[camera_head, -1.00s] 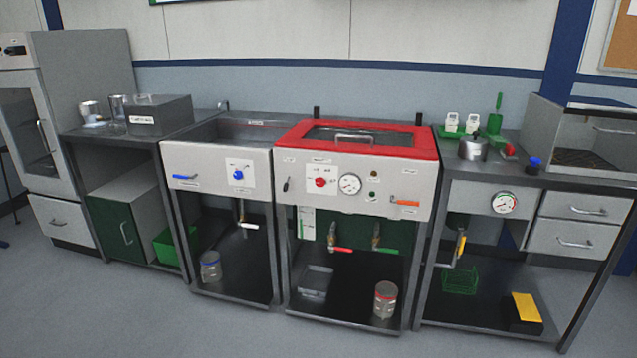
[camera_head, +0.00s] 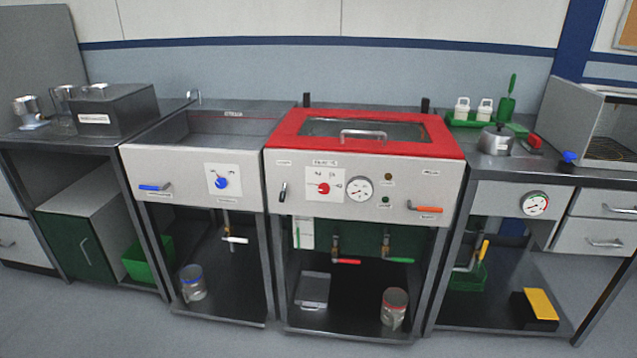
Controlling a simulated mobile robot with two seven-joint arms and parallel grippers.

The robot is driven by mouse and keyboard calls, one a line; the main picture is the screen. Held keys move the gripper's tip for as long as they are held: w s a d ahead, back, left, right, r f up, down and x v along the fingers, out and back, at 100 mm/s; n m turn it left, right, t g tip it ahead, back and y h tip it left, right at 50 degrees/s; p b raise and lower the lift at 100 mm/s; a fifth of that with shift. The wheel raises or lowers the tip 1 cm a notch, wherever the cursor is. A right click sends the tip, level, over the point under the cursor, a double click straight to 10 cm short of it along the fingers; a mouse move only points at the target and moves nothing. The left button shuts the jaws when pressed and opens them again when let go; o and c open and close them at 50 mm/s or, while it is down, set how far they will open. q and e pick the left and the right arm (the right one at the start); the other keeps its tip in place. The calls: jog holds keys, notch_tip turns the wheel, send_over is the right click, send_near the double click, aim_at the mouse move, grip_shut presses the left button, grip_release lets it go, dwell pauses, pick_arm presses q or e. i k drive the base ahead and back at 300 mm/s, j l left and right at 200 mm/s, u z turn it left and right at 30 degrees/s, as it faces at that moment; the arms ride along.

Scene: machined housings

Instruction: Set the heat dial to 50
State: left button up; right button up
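A red dial (camera_head: 323,188) sits on a white square plate on the front of the red-topped unit (camera_head: 440,150). Its scale marks are too small to read. A blue dial (camera_head: 221,183) sits on a similar plate on the grey basin unit (camera_head: 145,165) to the left. Which of them is labelled as heat cannot be read. A round white gauge (camera_head: 359,189) is just right of the red dial. Neither of my grippers shows in the head view.
A blue lever (camera_head: 153,187) and an orange lever (camera_head: 424,207) stick out from the front panels. Red (camera_head: 346,261) and green (camera_head: 399,260) valve handles are below the red-topped unit. Jars stand on the low shelves. The floor in front is clear.

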aim_at(324, 188)
jog(key=i+j+z, duration=0.1)
jog(key=i+j, duration=0.3)
jog(key=i+j+z, duration=0.1)
jog(key=i+j, duration=0.65)
jog(key=j, duration=0.15)
jog(key=i+j+z, duration=0.15)
jog(key=i+j, duration=0.2)
jog(key=i+j+z, duration=0.1)
jog(key=i+j, duration=0.25)
jog(key=j, duration=0.25)
